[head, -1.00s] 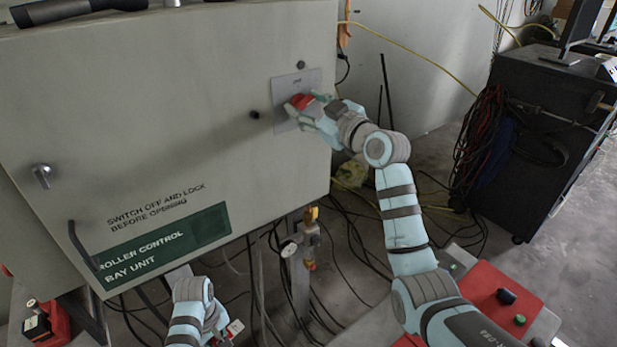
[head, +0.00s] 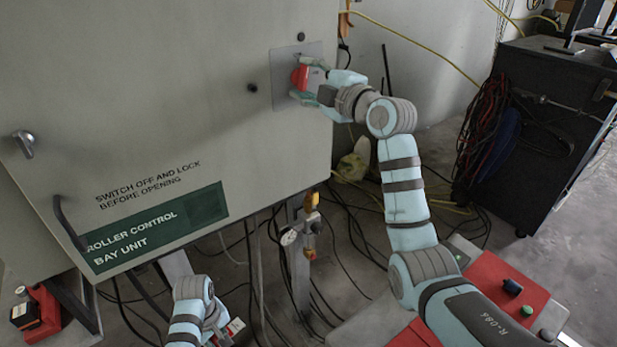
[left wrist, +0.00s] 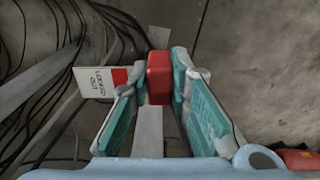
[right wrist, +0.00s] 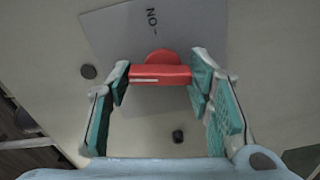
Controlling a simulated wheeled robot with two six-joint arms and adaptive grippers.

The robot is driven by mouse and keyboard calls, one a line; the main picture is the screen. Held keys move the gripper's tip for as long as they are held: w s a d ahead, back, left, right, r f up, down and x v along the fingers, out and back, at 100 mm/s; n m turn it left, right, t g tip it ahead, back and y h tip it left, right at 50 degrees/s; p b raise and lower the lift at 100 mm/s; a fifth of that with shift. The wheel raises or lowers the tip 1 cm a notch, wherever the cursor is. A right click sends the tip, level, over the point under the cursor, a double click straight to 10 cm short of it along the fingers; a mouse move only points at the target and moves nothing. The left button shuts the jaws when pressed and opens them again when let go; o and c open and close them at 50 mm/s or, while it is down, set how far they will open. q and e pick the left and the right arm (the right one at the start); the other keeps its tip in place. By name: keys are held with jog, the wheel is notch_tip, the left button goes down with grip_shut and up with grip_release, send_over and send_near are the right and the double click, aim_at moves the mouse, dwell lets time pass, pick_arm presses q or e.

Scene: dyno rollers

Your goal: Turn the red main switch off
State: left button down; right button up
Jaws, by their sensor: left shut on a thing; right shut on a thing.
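The red main switch (head: 299,77) is on a grey plate (head: 284,62) at the right side of the grey cabinet door. Its handle stands about upright in the head view. My right gripper (head: 305,82) is shut on it, with a finger on each end of the handle, as the right wrist view shows on the red handle (right wrist: 160,75). Part of the plate's lettering shows there. My left gripper (head: 222,332), low in the head view, is shut on a red block (left wrist: 160,78), seen between its fingertips in the left wrist view. A white-and-red "locked out" tag (left wrist: 97,83) shows beside it.
The cabinet (head: 150,90) fills the left, with a latch (head: 25,143) and a bar handle (head: 68,222). Cables hang below it. A dark cart (head: 545,130) with coiled cables stands at right. Floor between cabinet and cart is partly clear.

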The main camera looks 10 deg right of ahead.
jog(key=shift+n+b, duration=0.35)
jog(key=shift+n, duration=0.85)
jog(key=o, duration=1.1)
jog(key=shift+o, duration=0.2)
jog(key=shift+s, duration=0.1)
jog(key=v, duration=1.1)
jog(key=shift+s, duration=0.4)
jog(key=shift+w+f, duration=0.1)
